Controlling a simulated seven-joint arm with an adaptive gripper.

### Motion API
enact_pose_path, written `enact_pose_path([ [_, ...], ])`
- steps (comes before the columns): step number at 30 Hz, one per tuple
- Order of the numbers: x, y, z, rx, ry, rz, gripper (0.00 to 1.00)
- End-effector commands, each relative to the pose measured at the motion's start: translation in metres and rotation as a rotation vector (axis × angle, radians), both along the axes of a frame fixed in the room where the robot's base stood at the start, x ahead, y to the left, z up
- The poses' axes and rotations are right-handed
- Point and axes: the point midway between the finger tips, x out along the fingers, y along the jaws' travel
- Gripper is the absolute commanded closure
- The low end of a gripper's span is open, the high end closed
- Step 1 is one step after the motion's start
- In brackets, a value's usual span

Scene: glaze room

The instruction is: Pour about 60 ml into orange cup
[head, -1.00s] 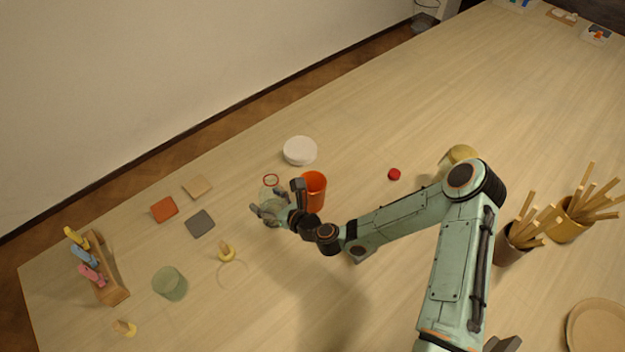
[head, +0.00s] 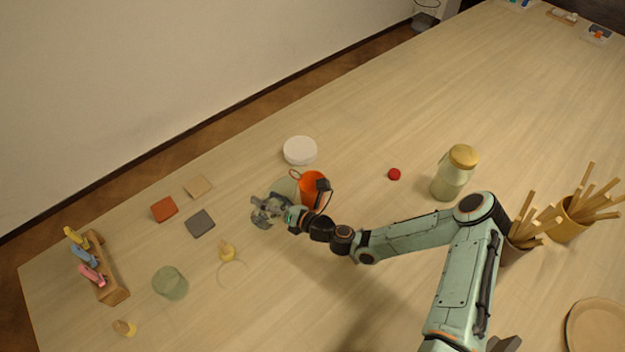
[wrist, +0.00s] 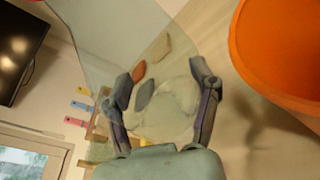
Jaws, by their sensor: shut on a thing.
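My gripper (head: 268,210) is shut on a clear, see-through vessel (head: 283,187) with a red rim. The vessel is tilted, its rim beside the upper left of the orange cup (head: 312,187). The cup stands upright on the table, partly covered by my wrist in the head view. In the wrist view the vessel's clear wall (wrist: 110,40) lies between my fingers (wrist: 155,90), and the orange cup (wrist: 285,50) is close on the right. I cannot make out the liquid level in the vessel or the inside of the cup.
A white round dish (head: 300,150) stands behind the cup. A lidded jar (head: 452,175) and a small red thing (head: 394,174) are to the right.

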Motion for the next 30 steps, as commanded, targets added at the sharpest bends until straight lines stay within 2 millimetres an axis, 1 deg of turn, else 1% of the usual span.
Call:
enact_pose_path([
  [5, -0.003, 0.004, -0.001, 0.098, 0.064, 0.001, 0.80],
  [11, -0.007, 0.011, 0.011, 0.207, 0.134, 0.002, 0.80],
  [19, -0.011, 0.017, 0.030, 0.354, 0.231, 0.002, 0.80],
  [21, -0.012, 0.018, 0.041, 0.391, 0.253, 0.002, 0.80],
  [27, -0.013, 0.020, 0.062, 0.475, 0.308, 0.002, 0.80],
  [30, -0.012, 0.018, 0.066, 0.508, 0.330, 0.000, 0.80],
])
